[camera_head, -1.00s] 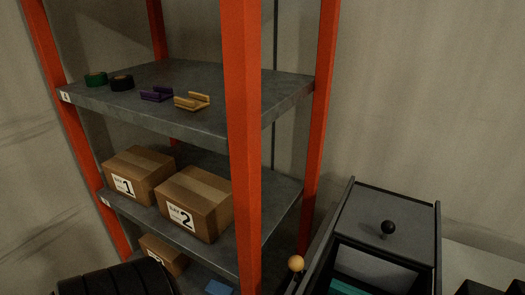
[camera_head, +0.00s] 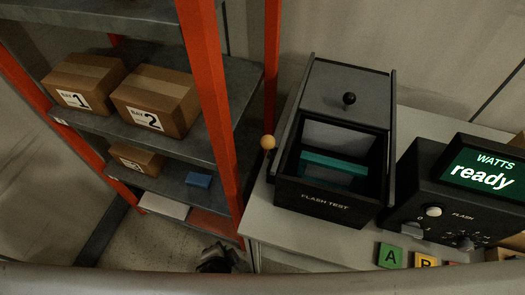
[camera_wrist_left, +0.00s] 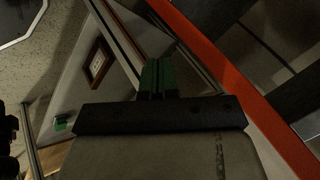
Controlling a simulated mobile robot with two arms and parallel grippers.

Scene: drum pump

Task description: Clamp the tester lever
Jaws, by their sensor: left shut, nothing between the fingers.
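The tester is a black box labelled FLASH TEST (camera_head: 327,200), on the light bench in the head view. Its grey lid (camera_head: 330,85) with a black knob sits toward the back, and the front is open. A teal piece (camera_head: 335,165) shows inside. A lever with a tan ball knob (camera_head: 268,142) stands at the box's left side, beside the red rack post; its shaft is mostly hidden. My left gripper (camera_wrist_left: 157,76) shows in the left wrist view with its green-dark fingers together and empty, away from the lever.
A rack with red posts (camera_head: 212,90) stands left of the tester, holding boxes marked 1 (camera_head: 85,82) and 2 (camera_head: 155,100). A dark console (camera_head: 455,190) reading "WATTS ready" stands right. Lettered blocks (camera_head: 390,256) lie in front. A grey curved band crosses the bottom edge.

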